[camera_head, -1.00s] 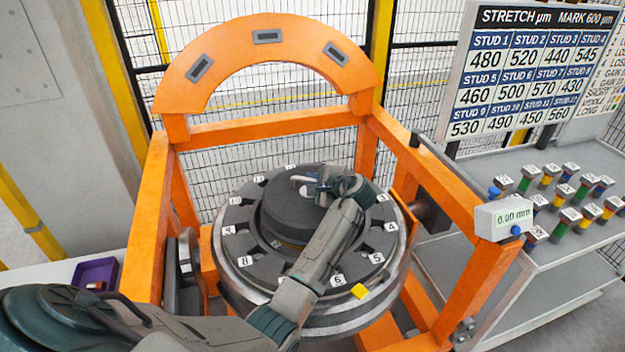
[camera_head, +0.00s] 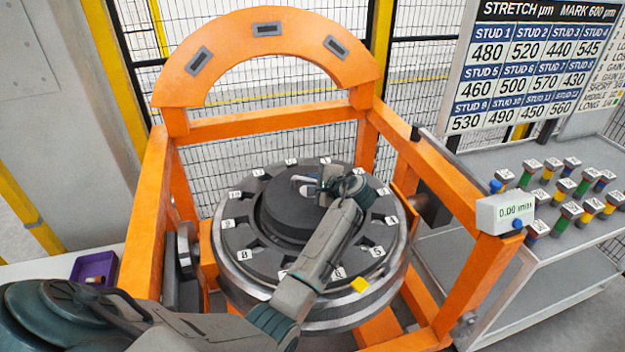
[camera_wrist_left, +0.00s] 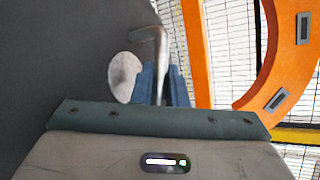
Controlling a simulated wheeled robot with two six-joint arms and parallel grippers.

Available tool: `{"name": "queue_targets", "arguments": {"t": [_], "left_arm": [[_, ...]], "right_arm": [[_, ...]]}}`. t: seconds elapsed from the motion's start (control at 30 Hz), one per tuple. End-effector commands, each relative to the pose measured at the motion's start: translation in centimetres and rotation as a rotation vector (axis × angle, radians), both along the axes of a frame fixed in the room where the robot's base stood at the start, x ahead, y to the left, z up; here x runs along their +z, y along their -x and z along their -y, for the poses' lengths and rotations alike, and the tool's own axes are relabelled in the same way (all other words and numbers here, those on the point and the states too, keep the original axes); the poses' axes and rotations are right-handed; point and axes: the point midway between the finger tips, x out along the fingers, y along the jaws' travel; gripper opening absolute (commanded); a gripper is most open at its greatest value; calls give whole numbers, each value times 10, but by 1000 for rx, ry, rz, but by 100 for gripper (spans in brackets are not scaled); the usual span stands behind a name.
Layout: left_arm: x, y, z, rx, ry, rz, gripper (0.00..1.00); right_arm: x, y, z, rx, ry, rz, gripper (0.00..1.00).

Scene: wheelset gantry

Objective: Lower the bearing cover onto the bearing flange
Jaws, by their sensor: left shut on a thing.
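The bearing cover (camera_head: 282,213) is a dark grey round disc over the middle of the bearing flange (camera_head: 231,243), a dark ring with numbered labels. I cannot tell whether the cover touches the flange or hangs just above it. My left gripper (camera_head: 313,187) is above the cover, shut on its pale handle (camera_head: 300,179). In the left wrist view, the blue fingers (camera_wrist_left: 161,85) close around the grey handle bar (camera_wrist_left: 148,34) beside the dark cover face (camera_wrist_left: 60,60). My left forearm hides the flange's front right part. My right gripper is not in view.
An orange gantry frame (camera_head: 286,127) with an arch surrounds the flange. A gauge box reading 0.00 mm (camera_head: 506,212) sits on its right rail. A grey bench (camera_head: 470,172) at right carries several coloured studs. A purple tray (camera_head: 94,268) stands at left, and a stretch board (camera_head: 530,65) behind.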

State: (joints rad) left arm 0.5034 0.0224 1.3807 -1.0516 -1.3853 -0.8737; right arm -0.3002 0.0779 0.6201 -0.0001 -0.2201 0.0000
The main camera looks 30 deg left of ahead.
Motion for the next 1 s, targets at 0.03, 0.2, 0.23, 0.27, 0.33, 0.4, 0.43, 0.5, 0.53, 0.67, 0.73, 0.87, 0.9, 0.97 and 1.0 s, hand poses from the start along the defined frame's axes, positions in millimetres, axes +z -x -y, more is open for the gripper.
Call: {"name": "queue_targets", "arguments": {"t": [0.03,0.2,0.23,0.27,0.33,0.4,0.43,0.5,0.53,0.67,0.73,0.87,0.9,0.97,1.0], "left_arm": [[-1,0,0,0,-1,2,0],[-5,0,0,0,-1,2,0],[-6,0,0,0,-1,2,0],[-6,0,0,0,-1,2,0],[-8,0,0,-1,-2,1,0],[-10,0,0,-1,-2,1,0],[-11,0,0,-1,-2,1,0],[-12,0,0,-1,-2,1,0],[-13,0,0,-1,-2,1,0],[-16,0,0,-1,-2,1,0],[-18,0,0,-1,-2,1,0],[-18,0,0,-1,-2,1,25],[-18,0,0,-1,-2,1,33],[-19,0,0,-1,-2,1,39],[-19,0,0,0,-1,0,39]], "right_arm": [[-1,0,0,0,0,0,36],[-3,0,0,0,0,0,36],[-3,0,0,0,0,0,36],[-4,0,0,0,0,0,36],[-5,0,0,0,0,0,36],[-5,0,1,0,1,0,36],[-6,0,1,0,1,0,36],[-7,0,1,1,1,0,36],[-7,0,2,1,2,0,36],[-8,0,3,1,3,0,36],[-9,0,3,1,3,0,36],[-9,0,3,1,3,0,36],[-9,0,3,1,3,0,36],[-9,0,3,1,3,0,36],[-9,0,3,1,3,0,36]]}}
